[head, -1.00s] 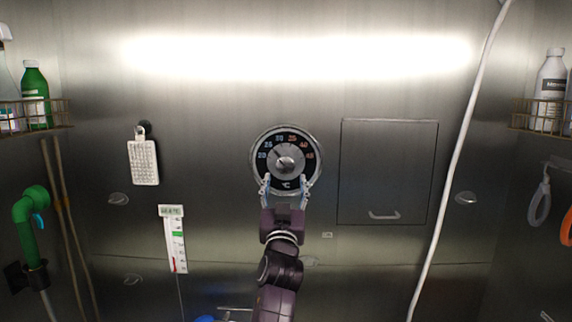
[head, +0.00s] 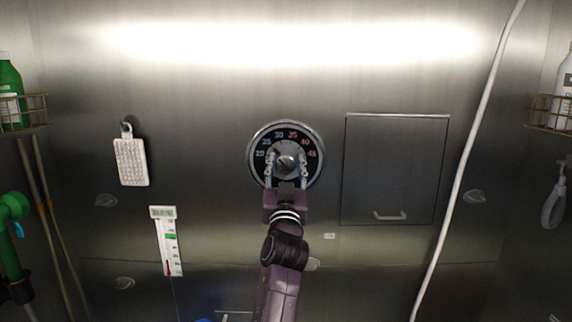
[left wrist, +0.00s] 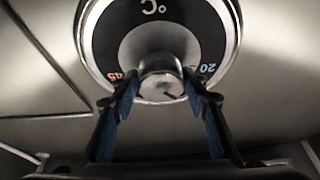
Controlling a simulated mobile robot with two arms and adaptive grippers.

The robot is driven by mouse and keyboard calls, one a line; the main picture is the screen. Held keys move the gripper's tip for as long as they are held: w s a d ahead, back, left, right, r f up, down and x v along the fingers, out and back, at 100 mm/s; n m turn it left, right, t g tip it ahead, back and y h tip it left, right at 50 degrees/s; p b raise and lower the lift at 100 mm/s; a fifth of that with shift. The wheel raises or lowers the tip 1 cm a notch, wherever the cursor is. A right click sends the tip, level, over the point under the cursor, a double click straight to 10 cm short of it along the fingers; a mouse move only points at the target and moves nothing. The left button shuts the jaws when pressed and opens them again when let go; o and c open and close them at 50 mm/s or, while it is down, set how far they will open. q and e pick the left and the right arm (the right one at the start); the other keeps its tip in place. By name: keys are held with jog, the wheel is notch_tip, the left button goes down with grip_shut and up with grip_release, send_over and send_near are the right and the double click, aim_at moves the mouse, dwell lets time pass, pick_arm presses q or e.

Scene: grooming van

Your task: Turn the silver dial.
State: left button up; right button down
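The silver dial (head: 286,161) is a round knob in the middle of a black thermostat face (head: 286,141) with numbers and a shiny rim, set on the steel wall. In the left wrist view the knob (left wrist: 160,68) appears upside down, below the °C mark. My left gripper (head: 286,153) is open, with one finger on each side of the knob. In the left wrist view the gripper (left wrist: 161,86) has its blue-padded fingertips close to the knob's sides; I cannot tell if they touch it. My right gripper is not in view.
A closed hatch (head: 397,168) with a handle is right of the dial. A white hose (head: 463,160) hangs further right. A white perforated tag (head: 131,161) and a thermometer strip (head: 168,243) are on the left. Wire baskets (head: 22,112) with bottles are at both sides.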

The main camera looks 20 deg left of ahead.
pick_arm(q)
jog(key=shift+a, duration=0.1)
jog(key=shift+c, duration=3.2)
jog(key=shift+r+m+h+p, duration=0.25)
jog(key=shift+m+h+p, duration=0.15)
jog(key=shift+m+p, duration=0.75)
jog(key=shift+a+m+h+p, duration=0.1)
jog(key=shift+m+h+p, duration=0.35)
jog(key=shift+m, duration=0.1)
jog(key=shift+f+m+h, duration=0.2)
jog(key=shift+m+h, duration=0.15)
jog(key=shift+m, duration=0.35)
jog(key=shift+f+m+h, duration=0.1)
jog(key=shift+m+h, duration=0.8)
jog(key=shift+m, duration=0.8)
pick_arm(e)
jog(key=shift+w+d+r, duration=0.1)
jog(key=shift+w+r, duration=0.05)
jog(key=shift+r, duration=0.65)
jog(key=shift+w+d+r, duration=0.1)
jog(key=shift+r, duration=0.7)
